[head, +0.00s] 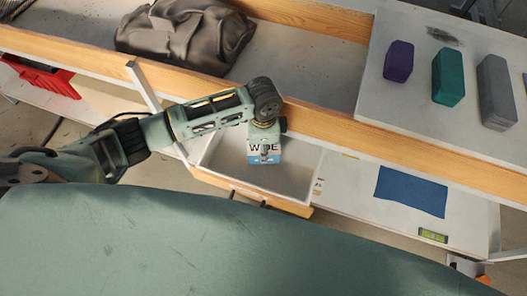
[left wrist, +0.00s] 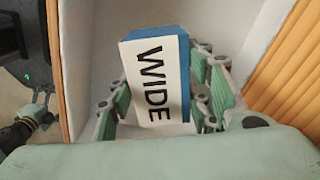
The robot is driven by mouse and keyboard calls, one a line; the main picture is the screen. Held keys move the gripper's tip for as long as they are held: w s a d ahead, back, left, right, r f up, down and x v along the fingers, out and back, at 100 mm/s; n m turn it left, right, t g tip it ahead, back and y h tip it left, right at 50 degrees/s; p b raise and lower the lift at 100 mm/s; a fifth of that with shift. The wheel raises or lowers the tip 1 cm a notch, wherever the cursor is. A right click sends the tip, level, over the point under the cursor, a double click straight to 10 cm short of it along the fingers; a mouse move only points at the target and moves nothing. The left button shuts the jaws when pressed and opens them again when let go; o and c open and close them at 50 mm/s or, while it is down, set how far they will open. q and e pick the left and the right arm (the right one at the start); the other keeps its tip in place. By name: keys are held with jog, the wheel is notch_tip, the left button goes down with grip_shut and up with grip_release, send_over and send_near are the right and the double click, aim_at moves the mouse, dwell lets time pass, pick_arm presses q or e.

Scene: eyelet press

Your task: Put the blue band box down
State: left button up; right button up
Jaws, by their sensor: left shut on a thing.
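The blue band box (head: 262,157) is white with a blue band, and a label reading WIDE faces up. In the left wrist view the box (left wrist: 155,85) sits between the green fingers of my left gripper (left wrist: 160,108), which is shut on it. In the head view my left gripper (head: 265,135) reaches in from the left and holds the box over the open drawer (head: 215,160). Whether the box touches the drawer floor is hidden. A small gripper, apparently my right one (left wrist: 40,108), shows at the left edge of the left wrist view; its opening is unclear.
The drawer looks empty otherwise and has a wooden front. A wooden rail (head: 400,150) runs behind it. A blue cloth (head: 411,191) and a level (head: 433,235) lie to the right. Purple (head: 398,61), teal (head: 448,76) and grey (head: 496,92) blocks stand on the upper surface.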

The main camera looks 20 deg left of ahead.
pick_arm(q)
jog(key=shift+f, duration=1.7)
jog(key=shift+s+f, duration=0.1)
jog(key=shift+f, duration=0.05)
jog(key=o, duration=1.3)
jog(key=shift+c, duration=0.2)
notch_tip(320, 180, up, 12)
jog(key=shift+r+p, duration=0.2)
jog(key=shift+p, duration=0.35)
